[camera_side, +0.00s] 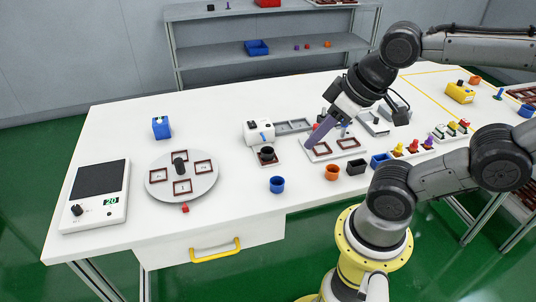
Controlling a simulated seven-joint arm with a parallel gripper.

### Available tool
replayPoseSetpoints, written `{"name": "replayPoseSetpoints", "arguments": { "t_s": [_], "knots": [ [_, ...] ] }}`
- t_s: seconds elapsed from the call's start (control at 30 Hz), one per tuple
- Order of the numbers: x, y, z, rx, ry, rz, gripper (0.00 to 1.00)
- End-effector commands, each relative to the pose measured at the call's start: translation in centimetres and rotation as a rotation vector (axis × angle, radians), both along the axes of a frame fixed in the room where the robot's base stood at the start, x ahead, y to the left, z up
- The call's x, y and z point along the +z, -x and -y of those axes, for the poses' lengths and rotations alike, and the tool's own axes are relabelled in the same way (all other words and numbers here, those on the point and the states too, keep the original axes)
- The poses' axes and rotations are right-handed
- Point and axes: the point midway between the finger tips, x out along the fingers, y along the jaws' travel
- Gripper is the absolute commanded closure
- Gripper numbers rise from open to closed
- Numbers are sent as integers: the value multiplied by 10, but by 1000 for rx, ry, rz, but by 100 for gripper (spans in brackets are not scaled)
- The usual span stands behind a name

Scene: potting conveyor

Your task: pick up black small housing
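A small black housing (356,168) with an open top stands upright near the front edge of the white table, right of an orange cup (332,172) and left of a blue square housing (380,160). A round black part (267,152) also sits in a brown-framed fixture in front of the white device. My gripper (309,146) points down and left, with its tip over or at a brown-framed tray (318,150), behind and left of the black housing. The tip is apart from the housing. The fingers look like one bar from this side, so their opening is unclear.
A blue cup (277,184) stands at the front edge. A round turntable (160,187) and a scale (92,200) are at left. A white device (257,132) is behind the fixture. Colored knobs (413,146) stand at right. The table's back left is mostly clear.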

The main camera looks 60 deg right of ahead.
Motion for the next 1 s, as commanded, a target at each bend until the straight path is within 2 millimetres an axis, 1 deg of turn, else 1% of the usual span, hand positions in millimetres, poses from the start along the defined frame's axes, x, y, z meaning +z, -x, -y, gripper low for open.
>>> {"name": "replayPoseSetpoints", "arguments": {
  "t_s": [0.03, 0.33, 0.63, 0.73, 0.8, 0.87, 0.97, 1.0],
  "knots": [
    [0, 0, 0, 0, 0, 0, 71],
    [0, 0, 0, 0, 0, 0, 17],
    [0, 0, 0, -6, -3, 0, 17],
    [0, 0, 0, -59, -30, -2, 17],
    [1, 1, 2, -140, -66, -3, 17],
    [7, -2, 5, -235, -101, 8, 17],
    [17, -13, 14, -426, -159, 13, 17],
    [21, -19, 18, -506, -179, 9, 17]
  ]
}}
